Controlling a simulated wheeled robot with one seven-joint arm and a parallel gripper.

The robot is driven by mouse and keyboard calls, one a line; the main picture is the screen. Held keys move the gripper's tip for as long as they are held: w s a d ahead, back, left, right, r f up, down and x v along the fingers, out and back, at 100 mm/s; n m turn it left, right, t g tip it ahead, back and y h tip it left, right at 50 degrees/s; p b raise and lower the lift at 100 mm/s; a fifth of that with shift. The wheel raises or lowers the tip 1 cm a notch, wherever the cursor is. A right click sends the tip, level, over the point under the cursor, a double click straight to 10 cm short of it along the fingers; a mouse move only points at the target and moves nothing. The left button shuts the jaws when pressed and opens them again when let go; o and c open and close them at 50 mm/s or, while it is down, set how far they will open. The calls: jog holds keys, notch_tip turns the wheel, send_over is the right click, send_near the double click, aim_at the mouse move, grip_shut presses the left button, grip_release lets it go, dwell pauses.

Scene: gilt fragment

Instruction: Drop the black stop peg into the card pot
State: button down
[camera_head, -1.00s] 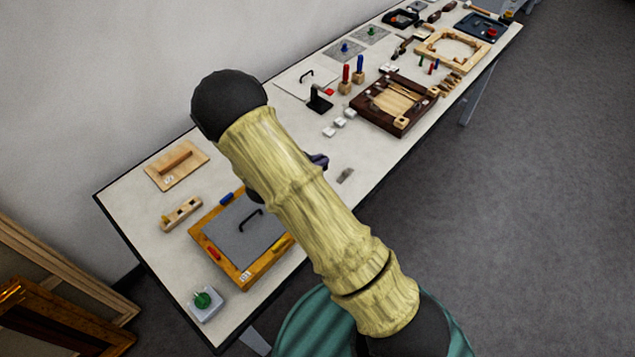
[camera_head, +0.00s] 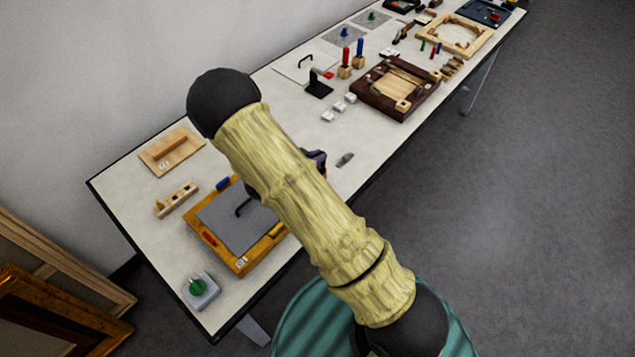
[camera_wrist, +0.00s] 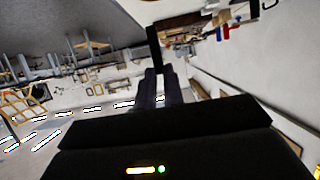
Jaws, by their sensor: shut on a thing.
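My gripper (camera_wrist: 158,90) is shut on a thin black bar, which looks like the black stop peg (camera_wrist: 154,48). The peg sticks out past the fingertips in the wrist view and is clear of any surface I can make out. In the head view my arm hides most of the gripper; only a dark purplish part of it (camera_head: 318,160) shows beside the arm, over the table. I cannot pick out the card pot for certain in either view; it may be hidden behind my arm.
The long white table (camera_head: 130,212) carries an orange-framed tray with a grey panel (camera_head: 228,222), a wooden board with a bar (camera_head: 171,152), a green knob on a grey block (camera_head: 198,288) and a dark wooden frame (camera_head: 396,86). Picture frames (camera_head: 50,318) lean at lower left.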

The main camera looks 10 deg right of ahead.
jog(key=shift+d+f, duration=0.2)
jog(key=shift+f, duration=0.05)
jog(key=c, duration=1.4)
grip_release()
jog(key=shift+r, duration=0.1)
jog(key=shift+c, duration=0.2)
jog(key=shift+a, duration=0.15)
jog(key=b+v, duration=0.4)
jog(key=v, duration=1.3)
